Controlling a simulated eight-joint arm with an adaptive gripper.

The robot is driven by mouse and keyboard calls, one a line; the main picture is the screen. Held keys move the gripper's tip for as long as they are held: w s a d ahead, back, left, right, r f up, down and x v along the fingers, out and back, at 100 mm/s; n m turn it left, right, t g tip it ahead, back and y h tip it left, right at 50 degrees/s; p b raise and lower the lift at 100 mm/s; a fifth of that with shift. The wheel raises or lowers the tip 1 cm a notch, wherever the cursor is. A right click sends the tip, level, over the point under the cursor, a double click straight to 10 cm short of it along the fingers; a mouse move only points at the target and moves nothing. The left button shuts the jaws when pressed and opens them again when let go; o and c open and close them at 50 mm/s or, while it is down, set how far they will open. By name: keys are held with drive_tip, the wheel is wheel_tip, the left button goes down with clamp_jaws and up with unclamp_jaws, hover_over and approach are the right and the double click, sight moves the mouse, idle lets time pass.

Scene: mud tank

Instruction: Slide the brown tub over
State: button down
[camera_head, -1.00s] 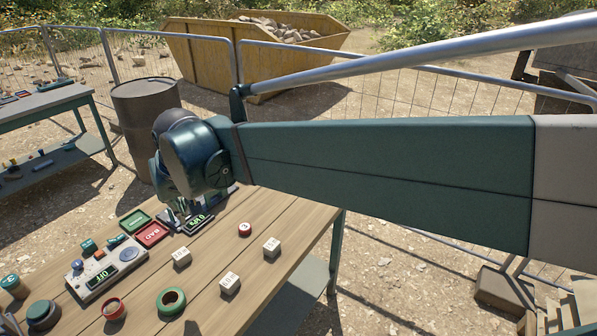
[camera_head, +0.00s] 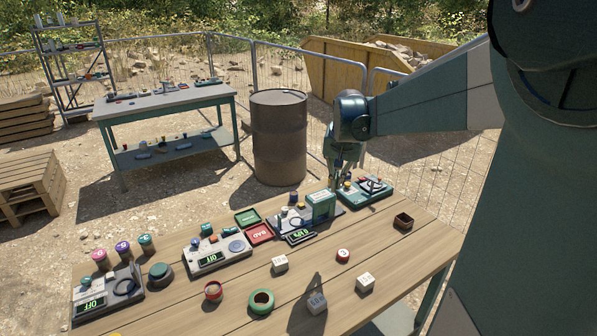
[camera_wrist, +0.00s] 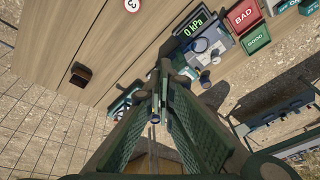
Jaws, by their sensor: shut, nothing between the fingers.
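The brown tub (camera_head: 403,222) is a small, dark, square open container near the far right edge of the wooden table (camera_head: 420,255). It also shows in the wrist view (camera_wrist: 80,75), left of my fingers. My gripper (camera_head: 343,184) points down at the table's far edge, to the left of and beyond the tub, by a green-based device (camera_head: 366,191). In the wrist view the fingertips (camera_wrist: 160,76) meet, with nothing between them. The gripper and the tub are clearly apart.
Pressure devices, including one with a green box (camera_head: 321,205), line the far side, with red BAD (camera_head: 260,234) and green GOOD (camera_head: 247,217) trays. White blocks (camera_head: 365,283) and a red-and-white round piece (camera_head: 342,256) lie nearer. The wood around the tub is clear.

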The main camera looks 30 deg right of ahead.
drive_tip(key=w+d+f+m+g+p, duration=0.1)
drive_tip(key=d+f+m, duration=0.1)
drive_tip(key=d, duration=1)
drive_tip(key=m+g+y+p, duration=0.2)
drive_tip(key=m+p, duration=0.3)
drive_tip(key=m, duration=0.1)
hover_over(416, 219)
drive_tip(key=d, duration=0.2)
wheel_tip(416, 219, down, 14)
drive_tip(key=f, duration=0.1)
drive_tip(key=shift+s+d+r, duration=0.1)
wheel_tip(416, 219, down, 10)
drive_tip(key=shift+r+b, duration=0.15)
drive_tip(key=shift+b, duration=0.25)
drive_tip(key=shift+a+f, duration=0.2)
drive_tip(key=shift+a, duration=0.1)
drive_tip(key=shift+a+r, duration=0.15)
drive_tip(key=shift+a, duration=1.55)
